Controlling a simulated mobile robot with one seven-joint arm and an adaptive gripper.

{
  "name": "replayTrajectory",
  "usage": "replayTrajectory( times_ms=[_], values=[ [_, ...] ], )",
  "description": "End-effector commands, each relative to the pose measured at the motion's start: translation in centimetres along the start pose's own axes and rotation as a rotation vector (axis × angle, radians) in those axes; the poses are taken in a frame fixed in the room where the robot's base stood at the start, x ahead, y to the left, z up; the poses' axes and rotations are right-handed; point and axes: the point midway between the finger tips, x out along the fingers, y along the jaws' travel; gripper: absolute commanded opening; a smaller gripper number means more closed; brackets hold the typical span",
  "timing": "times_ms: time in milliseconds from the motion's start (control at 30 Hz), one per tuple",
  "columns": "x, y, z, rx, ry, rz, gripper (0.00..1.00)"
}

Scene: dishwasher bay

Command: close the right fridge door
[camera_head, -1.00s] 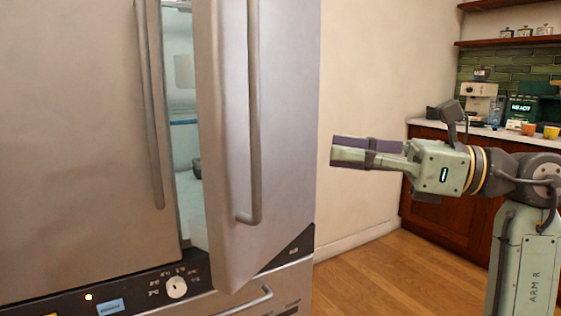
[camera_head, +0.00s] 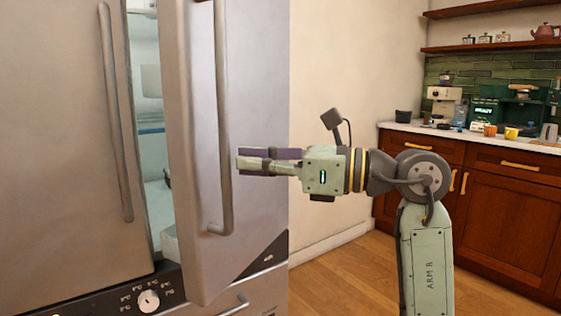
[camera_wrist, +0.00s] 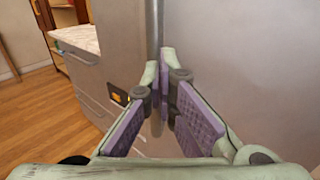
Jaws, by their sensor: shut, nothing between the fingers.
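The right fridge door (camera_head: 190,90) is silver and stands ajar, swung outward, with a pale interior gap (camera_head: 150,140) on its left. Its long vertical handle (camera_head: 223,110) runs down the door face and also shows in the wrist view (camera_wrist: 154,25). My gripper (camera_head: 241,159) is shut and empty, level with the lower part of the handle and just right of it in the head view. In the wrist view its fingertips (camera_wrist: 163,66) meet in front of the handle. I cannot tell whether they touch the handle or door.
The left fridge door (camera_head: 60,130) has its own handle (camera_head: 115,110). A control panel with a white knob (camera_head: 149,301) lies below. A wooden counter (camera_head: 510,190) with a coffee machine (camera_head: 443,104) and cups stands at the right. Wooden floor (camera_head: 350,270) is free between.

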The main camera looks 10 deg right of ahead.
Motion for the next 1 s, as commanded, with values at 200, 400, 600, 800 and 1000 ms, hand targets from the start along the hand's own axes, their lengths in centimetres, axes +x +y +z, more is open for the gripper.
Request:
replayTrajectory(
  times_ms=[200,400,600,800,1000],
  values=[
    [0.7,0.0,0.0,-0.001,-0.001,0.0,0.0],
    [0.7,0.0,0.0,-0.001,-0.001,0.0,0.0],
    [0.9,0.0,0.0,-0.002,-0.001,-0.009,0.0],
    [2.2,0.2,-0.1,-0.004,0.001,-0.047,0.0],
    [4.7,0.2,-0.1,-0.005,0.002,-0.124,0.0]
  ],
)
